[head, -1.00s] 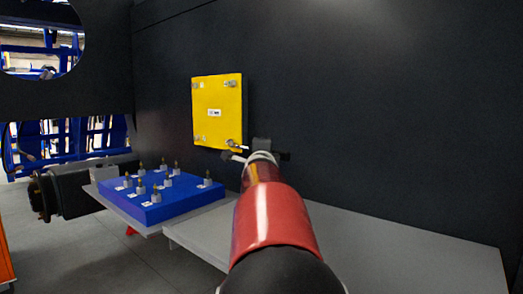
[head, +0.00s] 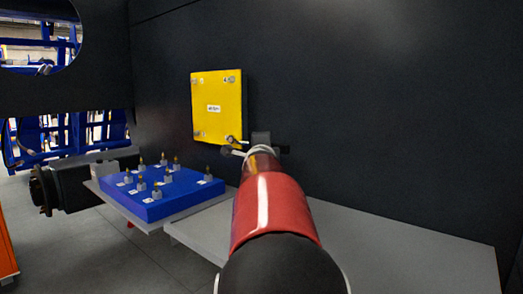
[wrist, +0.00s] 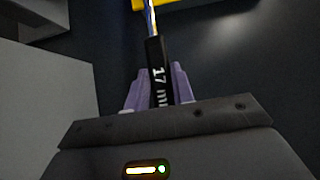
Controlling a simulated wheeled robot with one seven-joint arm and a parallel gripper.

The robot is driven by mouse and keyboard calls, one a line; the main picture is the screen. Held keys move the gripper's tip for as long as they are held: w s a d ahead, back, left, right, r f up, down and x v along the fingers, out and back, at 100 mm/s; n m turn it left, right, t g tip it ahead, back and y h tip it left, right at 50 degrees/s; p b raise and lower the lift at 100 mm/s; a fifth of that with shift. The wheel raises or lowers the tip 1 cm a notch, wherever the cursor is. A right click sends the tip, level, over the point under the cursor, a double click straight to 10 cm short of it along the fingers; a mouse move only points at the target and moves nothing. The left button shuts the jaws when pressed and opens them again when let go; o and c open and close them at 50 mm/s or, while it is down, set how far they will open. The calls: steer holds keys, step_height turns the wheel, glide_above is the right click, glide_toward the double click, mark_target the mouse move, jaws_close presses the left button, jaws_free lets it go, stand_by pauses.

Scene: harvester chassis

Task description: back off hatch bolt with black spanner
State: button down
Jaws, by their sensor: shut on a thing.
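The yellow hatch (head: 216,105) is on the dark wall, with bolts at its corners. The hatch bolt (head: 230,139) at its lower right corner is the one nearest my gripper. My gripper (head: 258,144) is just right of and below that corner, partly hidden behind my arm.
A blue block (head: 160,196) with several upright bolt-like pegs stands on a grey shelf at the left. A grey table (head: 400,240) extends along the wall to the right, with its top clear. A dark cylindrical part (head: 70,186) lies behind the shelf at the left.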

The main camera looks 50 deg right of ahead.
steer(key=shift+f+b, duration=0.25)
steer(key=shift+b, duration=0.4)
steer(key=shift+r, duration=0.1)
steer(key=s+a+p, duration=0.1)
steer(key=a+p, duration=0.4)
steer(key=a, duration=0.5)
steer(key=shift+a+p, duration=0.35)
steer(key=shift+a, duration=0.05)
stand_by(0.9)
steer(key=c, duration=1.7)
jaws_free()
jaws_close()
